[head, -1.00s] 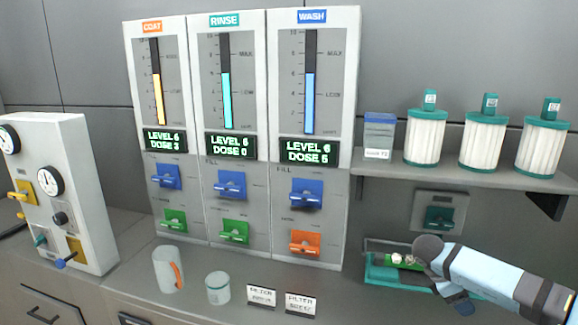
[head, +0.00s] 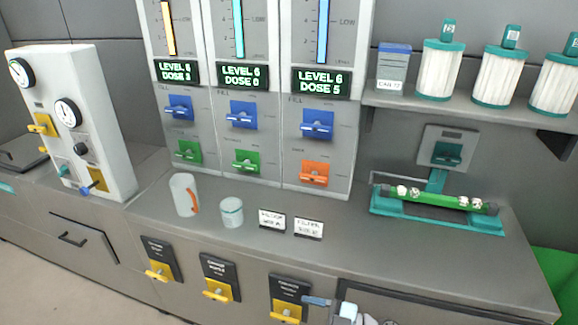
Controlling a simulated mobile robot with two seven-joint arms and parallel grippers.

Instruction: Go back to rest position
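Part of my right gripper (head: 332,306) shows at the bottom edge in the head view, in front of the cabinet front. A blue-grey finger points left near a yellow handle (head: 287,309), and most of the gripper is cut off. I cannot tell whether it is open or shut. My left gripper is out of view. A green tube (head: 440,200) with pale pieces lies in a teal cradle (head: 400,209) on the counter at the right, apart from my gripper.
The dispenser panel (head: 262,165) with blue, green and orange levers stands behind the counter. A clear cup (head: 184,195), a white cup (head: 231,212) and two label cards stand on it. Filters (head: 443,68) line the shelf. Yellow handles (head: 217,290) project from the cabinet front.

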